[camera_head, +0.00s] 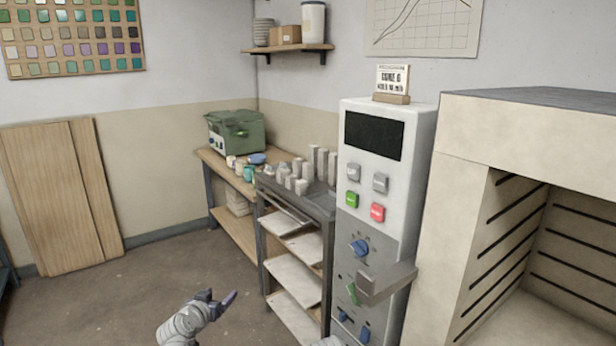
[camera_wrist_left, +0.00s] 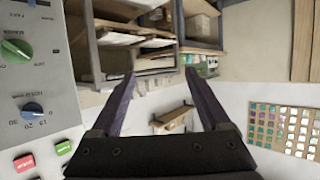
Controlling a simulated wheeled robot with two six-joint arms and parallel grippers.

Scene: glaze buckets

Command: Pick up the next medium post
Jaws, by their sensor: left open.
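Grey-white posts of several heights stand together on the top of a dark metal cart (camera_head: 325,206) in the head view. The tall posts (camera_head: 322,164) are at the right rear, medium posts (camera_head: 297,168) stand left of them, and short posts (camera_head: 301,187) are along the front. My left gripper (camera_head: 216,296) is low over the floor, in front and to the left of the cart, well apart from the posts. Its two fingers are spread and empty, as the left wrist view (camera_wrist_left: 160,84) also shows.
A kiln control cabinet (camera_head: 374,186) with a protruding handle stands right of the cart, beside the open kiln (camera_head: 462,170). A wooden bench (camera_head: 232,178) with a green box (camera_head: 236,132) and jars is left. The floor (camera_head: 120,300) at left is clear.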

